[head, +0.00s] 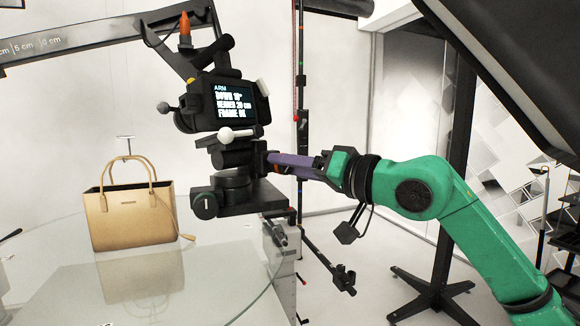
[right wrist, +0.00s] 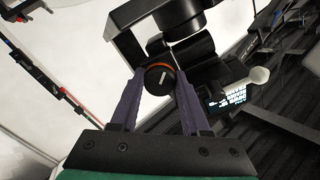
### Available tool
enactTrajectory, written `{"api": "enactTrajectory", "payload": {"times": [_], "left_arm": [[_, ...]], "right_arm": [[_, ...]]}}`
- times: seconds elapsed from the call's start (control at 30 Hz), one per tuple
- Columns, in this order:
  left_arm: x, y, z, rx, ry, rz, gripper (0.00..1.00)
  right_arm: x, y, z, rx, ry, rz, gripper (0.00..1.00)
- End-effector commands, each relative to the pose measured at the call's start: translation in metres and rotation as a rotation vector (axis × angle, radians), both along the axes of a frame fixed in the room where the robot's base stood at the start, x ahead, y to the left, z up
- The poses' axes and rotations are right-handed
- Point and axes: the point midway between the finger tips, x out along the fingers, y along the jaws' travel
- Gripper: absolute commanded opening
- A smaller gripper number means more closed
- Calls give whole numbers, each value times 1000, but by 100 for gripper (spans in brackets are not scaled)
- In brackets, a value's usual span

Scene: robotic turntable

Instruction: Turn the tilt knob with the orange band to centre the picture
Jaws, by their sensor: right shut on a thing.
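The tilt knob (right wrist: 160,78) is black with a white pointer line and an orange band, and shows in the right wrist view. My right gripper (head: 275,160) has purple fingers, one on each side of the knob, shut on it. In the head view the fingers hide most of the knob. The black camera (head: 235,103) sits above on its tilt head. Its lit screen reads "ARM", "DOWN 10°", "NEARER 20 cm" and "FRAME OK"; the small digits are slightly blurred. The white-tipped handle (head: 234,134) points out below the screen. My left gripper is not in view.
A tan handbag (head: 131,218) stands on the glass turntable (head: 210,280) at left. A camera arm with a centimetre scale (head: 70,40) comes in at upper left. Another knob (head: 205,207) sits low on the camera mount. A black stand (head: 440,230) stands behind my right arm.

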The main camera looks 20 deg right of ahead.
Motion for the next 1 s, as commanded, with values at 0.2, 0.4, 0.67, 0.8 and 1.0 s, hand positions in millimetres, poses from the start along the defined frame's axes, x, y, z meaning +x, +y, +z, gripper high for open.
{"api": "enactTrajectory", "payload": {"times": [0.2, 0.4, 0.67, 0.8, 1.0], "left_arm": [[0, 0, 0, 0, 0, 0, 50], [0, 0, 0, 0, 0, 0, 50], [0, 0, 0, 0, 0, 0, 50], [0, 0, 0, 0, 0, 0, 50], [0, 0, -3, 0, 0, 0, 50]], "right_arm": [[0, -1, 0, -26, -18, -2, 0], [0, -1, 0, -27, -19, -2, 0], [0, 0, 1, -26, -19, -1, 76], [0, 0, 0, -27, -18, -1, 76], [-2, -2, -1, -27, -17, -1, 76]]}}
